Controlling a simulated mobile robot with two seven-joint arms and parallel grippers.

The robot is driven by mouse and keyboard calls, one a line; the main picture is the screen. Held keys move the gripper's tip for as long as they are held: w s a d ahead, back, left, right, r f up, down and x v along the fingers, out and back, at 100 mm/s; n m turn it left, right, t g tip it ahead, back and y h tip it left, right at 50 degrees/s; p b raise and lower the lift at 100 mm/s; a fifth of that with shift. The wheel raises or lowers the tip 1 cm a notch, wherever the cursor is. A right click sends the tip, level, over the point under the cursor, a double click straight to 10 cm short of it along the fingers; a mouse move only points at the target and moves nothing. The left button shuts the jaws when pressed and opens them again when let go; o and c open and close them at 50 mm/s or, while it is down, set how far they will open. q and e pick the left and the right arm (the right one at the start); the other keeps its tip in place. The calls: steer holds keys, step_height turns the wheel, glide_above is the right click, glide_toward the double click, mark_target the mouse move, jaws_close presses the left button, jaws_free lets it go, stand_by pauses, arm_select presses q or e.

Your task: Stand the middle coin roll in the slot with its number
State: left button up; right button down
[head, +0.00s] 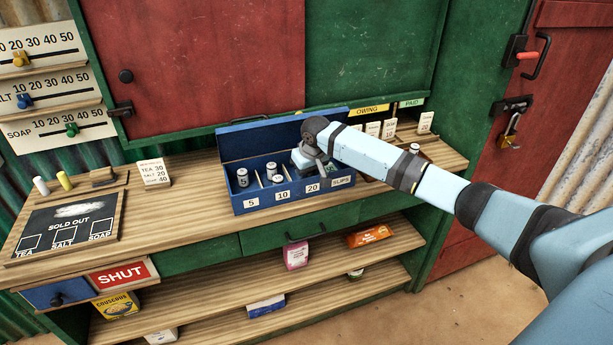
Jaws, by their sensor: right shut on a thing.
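The open blue box (238,204) stands on the counter, with slots labelled 5, 10, 20 and SLIPS along its front. One white coin roll with a dark top (242,178) stands in the 5 slot. Two similar rolls, one at the back (271,169) and one at the front (278,180), stand around the 10 slot. My right gripper (307,163) points down over the 20 part of the box. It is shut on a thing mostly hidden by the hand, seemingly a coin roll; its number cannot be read. Another small roll (415,148) stands on the counter at right. My left gripper is out of view.
The box's raised lid (250,139) is behind the slots. Several white cards stand under the OWING (369,110) and PAID (411,103) labels. A price card (154,172) and the SOLD OUT board (75,224) are on the left. The counter front is clear.

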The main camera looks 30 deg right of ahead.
steer(key=shift+w+d+f, duration=0.1)
steer(key=shift+w+f, duration=0.15)
steer(key=shift+f, duration=0.4)
steer(key=c, duration=1.1)
jaws_free()
steer(key=shift+f, duration=0.1)
steer(key=v, duration=1.2)
steer(key=shift+p, duration=0.45)
steer(key=shift+s, duration=0.15)
